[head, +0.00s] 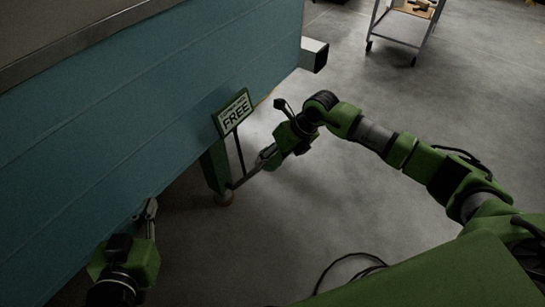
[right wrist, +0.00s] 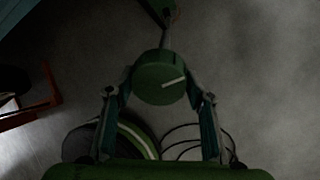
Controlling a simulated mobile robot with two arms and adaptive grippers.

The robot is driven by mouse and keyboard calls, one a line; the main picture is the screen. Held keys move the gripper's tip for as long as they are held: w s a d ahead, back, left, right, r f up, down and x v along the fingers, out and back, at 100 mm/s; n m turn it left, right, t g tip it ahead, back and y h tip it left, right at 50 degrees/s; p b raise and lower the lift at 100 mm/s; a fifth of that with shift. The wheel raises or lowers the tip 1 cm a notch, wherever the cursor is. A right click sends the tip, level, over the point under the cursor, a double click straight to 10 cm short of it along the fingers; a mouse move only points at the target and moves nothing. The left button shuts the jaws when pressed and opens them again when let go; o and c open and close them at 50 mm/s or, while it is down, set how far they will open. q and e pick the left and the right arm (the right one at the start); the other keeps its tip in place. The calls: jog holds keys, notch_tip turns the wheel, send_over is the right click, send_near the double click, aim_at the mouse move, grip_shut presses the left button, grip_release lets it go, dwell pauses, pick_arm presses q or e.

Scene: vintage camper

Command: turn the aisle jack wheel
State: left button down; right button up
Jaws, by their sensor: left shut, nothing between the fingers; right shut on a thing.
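The aisle jack (head: 215,168) is a green post beside the teal camper wall, with a reddish foot on the floor. A thin grey shaft (head: 243,179) runs from its lower part toward my right gripper (head: 266,158). In the right wrist view, the jack wheel (right wrist: 160,82) is a round dark green knob with a white mark on its face, pointing right and slightly up. My right gripper's fingers are shut on the wheel from both sides. In the head view the wheel is mostly hidden by the gripper. My left gripper (head: 150,208) is shut and empty, low beside the camper wall.
A green-edged sign reading FREE (head: 234,112) stands above the jack on a thin dark stem. The camper wall (head: 130,110) fills the left side. A grey box-shaped beam end (head: 315,54) sticks out beyond it. A wheeled cart (head: 405,28) stands far back. The central floor is clear.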

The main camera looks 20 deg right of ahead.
jog(key=o, duration=1.1)
jog(key=v, duration=1.2)
jog(key=shift+a, duration=0.1)
